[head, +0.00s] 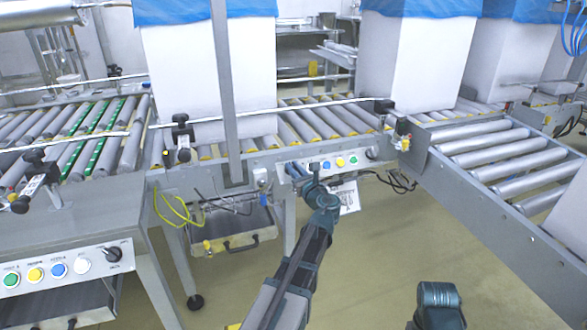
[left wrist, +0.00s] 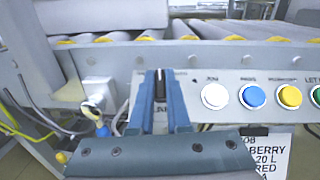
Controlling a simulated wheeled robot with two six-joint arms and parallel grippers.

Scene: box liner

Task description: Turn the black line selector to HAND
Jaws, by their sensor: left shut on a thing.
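The black line selector (left wrist: 160,86) is a small dark knob at the left end of a grey button panel in the left wrist view. My left gripper (left wrist: 161,82) is shut on it, one blue finger on each side. The knob looks upright between the fingertips. Lettering below it is partly covered by the fingers, so I cannot read its setting. In the head view my left gripper (head: 304,170) reaches the left end of the same panel (head: 334,164), and the selector is hidden there.
White (left wrist: 214,96), blue (left wrist: 252,97) and yellow (left wrist: 289,97) buttons sit right of the selector. A hanging label sheet (head: 347,196) is below the panel. Cables (head: 392,180) hang nearby. Another black knob (head: 112,254) is on the near-left panel. Roller conveyors run behind.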

